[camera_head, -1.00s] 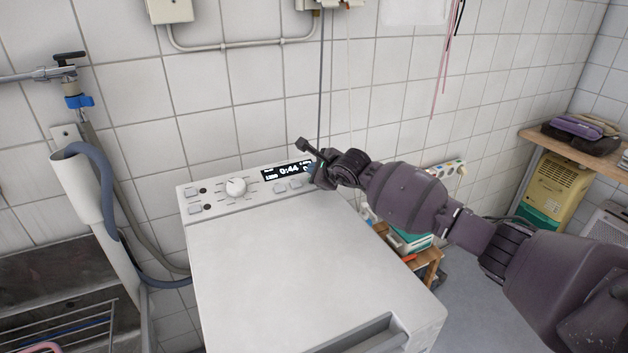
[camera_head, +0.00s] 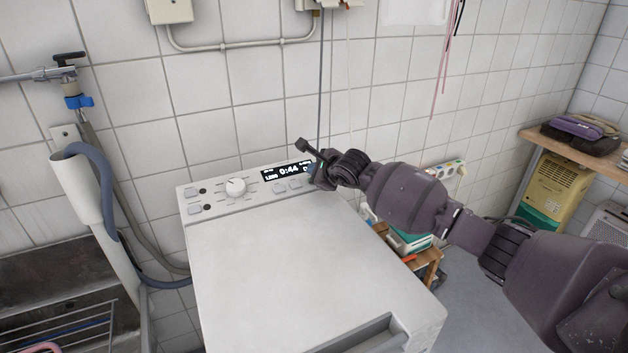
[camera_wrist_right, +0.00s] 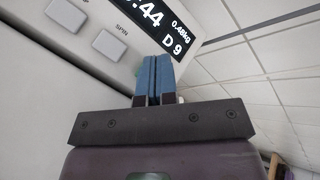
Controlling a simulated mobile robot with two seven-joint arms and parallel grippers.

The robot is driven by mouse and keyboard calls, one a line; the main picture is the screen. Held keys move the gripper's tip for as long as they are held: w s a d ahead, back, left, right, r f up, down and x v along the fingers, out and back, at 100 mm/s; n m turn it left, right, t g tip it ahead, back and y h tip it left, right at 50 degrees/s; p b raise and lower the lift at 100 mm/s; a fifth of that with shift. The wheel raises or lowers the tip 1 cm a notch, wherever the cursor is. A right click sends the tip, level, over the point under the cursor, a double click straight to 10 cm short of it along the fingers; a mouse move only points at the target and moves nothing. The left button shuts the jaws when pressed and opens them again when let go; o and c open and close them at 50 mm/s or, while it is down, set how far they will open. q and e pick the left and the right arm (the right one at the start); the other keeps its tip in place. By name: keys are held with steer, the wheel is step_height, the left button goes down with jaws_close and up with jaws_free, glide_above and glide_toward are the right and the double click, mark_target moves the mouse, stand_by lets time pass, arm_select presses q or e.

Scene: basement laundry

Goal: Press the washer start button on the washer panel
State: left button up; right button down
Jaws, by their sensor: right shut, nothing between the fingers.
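The white washer (camera_head: 290,265) stands against the tiled wall, with its control panel (camera_head: 213,200) along the back edge. A lit display (camera_head: 287,171) reads 0:44; it also shows in the right wrist view (camera_wrist_right: 165,30) with "0.48kg" and "D 9". My right gripper (camera_head: 311,172) is at the panel's right end, beside the display. In the wrist view its blue fingers (camera_wrist_right: 152,75) are together and empty, close to the panel. I cannot tell whether they touch it. No start button can be made out; the gripper covers that end. My left gripper is out of view.
A round dial (camera_head: 236,187) and several small buttons sit left of the display; two grey buttons (camera_head: 280,188) lie below it. A blue-grey hose (camera_head: 105,185) hangs at left. A wooden shelf (camera_head: 570,150) is at right. The washer top is clear.

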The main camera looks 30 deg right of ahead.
steer(key=shift+f, duration=0.15)
stand_by(0.5)
steer(key=shift+f, duration=0.15)
steer(key=shift+w+f, duration=0.15)
steer(key=shift+f, duration=0.05)
steer(key=shift+r, duration=0.1)
steer(key=shift+w+f+b, duration=0.1)
steer(key=shift+f+b, duration=0.3)
stand_by(0.7)
steer(key=shift+r, duration=0.45)
steer(key=shift+s+r+p, duration=0.25)
steer(key=shift+r+p, duration=0.05)
steer(key=shift+p, duration=0.15)
